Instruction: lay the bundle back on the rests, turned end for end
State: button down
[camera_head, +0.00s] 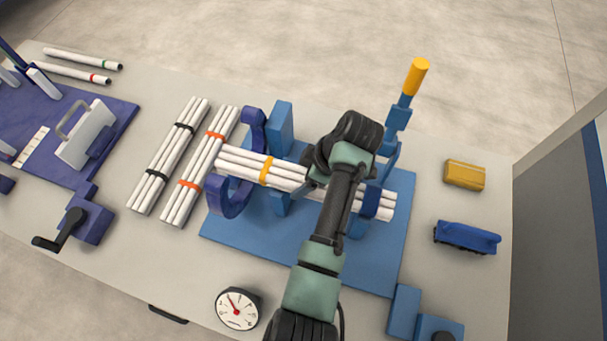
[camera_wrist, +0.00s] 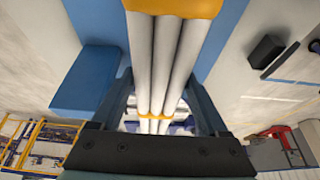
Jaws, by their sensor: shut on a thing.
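The bundle of white pipes (camera_head: 287,177) with a yellow band lies across the blue fixture (camera_head: 255,235) in the head view. Its left part passes by a dark blue C-shaped holder (camera_head: 233,197), and its right end shows beyond my arm near another dark blue piece (camera_head: 371,202). My gripper (camera_head: 322,176) is over the bundle's middle, partly hidden by my wrist. In the wrist view my gripper (camera_wrist: 160,84) has one finger on each side of the bundle (camera_wrist: 155,50), shut on it. Two yellow bands show there. I cannot tell whether the bundle touches the rests.
Two other bundles, black-banded (camera_head: 170,155) and orange-banded (camera_head: 202,165), lie left of the fixture. A lever with a yellow grip (camera_head: 416,77) rises behind it. A gauge (camera_head: 238,307) stands in front. Yellow (camera_head: 464,175) and blue (camera_head: 467,238) items lie right.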

jog(key=shift+f, duration=0.1)
jog(key=shift+f, duration=0.1)
grip_release()
jog(key=v, duration=1)
jog(key=shift+d+r, duration=0.1)
jog(key=shift+r, duration=0.3)
jog(key=shift+s+d+r+p, duration=0.1)
jog(key=shift+d+r+p, duration=0.2)
jog(key=shift+r+p, duration=0.45)
jog(key=shift+f, duration=0.2)
